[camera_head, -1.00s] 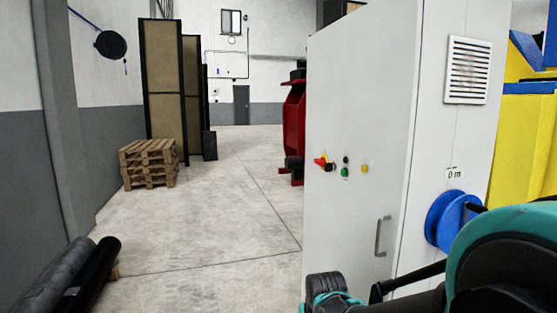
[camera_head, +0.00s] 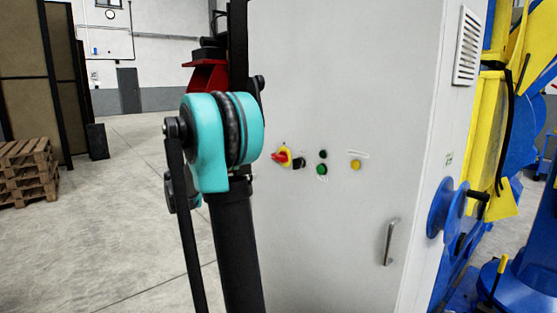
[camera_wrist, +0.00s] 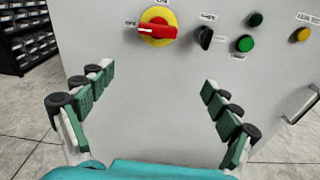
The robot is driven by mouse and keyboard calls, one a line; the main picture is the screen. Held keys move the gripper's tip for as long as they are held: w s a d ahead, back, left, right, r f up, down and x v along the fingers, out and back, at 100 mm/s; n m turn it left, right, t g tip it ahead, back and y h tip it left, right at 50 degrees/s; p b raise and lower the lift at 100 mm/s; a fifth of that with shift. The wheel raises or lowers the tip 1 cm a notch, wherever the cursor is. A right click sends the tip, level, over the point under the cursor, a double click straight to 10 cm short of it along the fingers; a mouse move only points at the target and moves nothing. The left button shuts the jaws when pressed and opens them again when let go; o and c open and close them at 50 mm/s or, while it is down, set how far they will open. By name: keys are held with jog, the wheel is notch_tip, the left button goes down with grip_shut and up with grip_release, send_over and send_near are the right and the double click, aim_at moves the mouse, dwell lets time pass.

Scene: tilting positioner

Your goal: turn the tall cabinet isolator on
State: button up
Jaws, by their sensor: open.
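The tall grey-white cabinet (camera_head: 340,90) stands in the middle of the head view. Its isolator (camera_head: 282,158) is a red handle on a yellow round plate, at the left of the cabinet's front panel. In the wrist view the isolator (camera_wrist: 158,29) shows at the top centre, with its red handle lying about level and labels at its left and top. My gripper (camera_wrist: 155,95) is open and empty, its green-padded fingers spread wide below the isolator in the picture, apart from it. My gripper is not clearly visible in the head view.
Right of the isolator are a black selector (camera_wrist: 204,38), a green button (camera_wrist: 245,43), a black button (camera_wrist: 256,19) and a yellow button (camera_wrist: 300,34). A door handle (camera_head: 389,242) sticks out lower right. A blue reel (camera_head: 446,208) juts from the cabinet's side. Pallets (camera_head: 27,172) stand left on open floor.

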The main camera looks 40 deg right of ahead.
aim_at(276, 158)
jog(key=shift+n+h, duration=0.3)
jog(key=shift+h, duration=0.1)
jog(key=d, duration=0.5)
jog(key=w+d+r, duration=0.1)
jog(key=d, duration=0.5)
jog(key=w+d, duration=0.1)
jog(key=d, duration=0.5)
jog(key=shift+w+d+r, duration=0.2)
jog(key=shift+d+r, duration=0.05)
jog(key=shift+r, duration=0.1)
jog(key=shift+c, duration=0.3)
jog(key=c, duration=1.1)
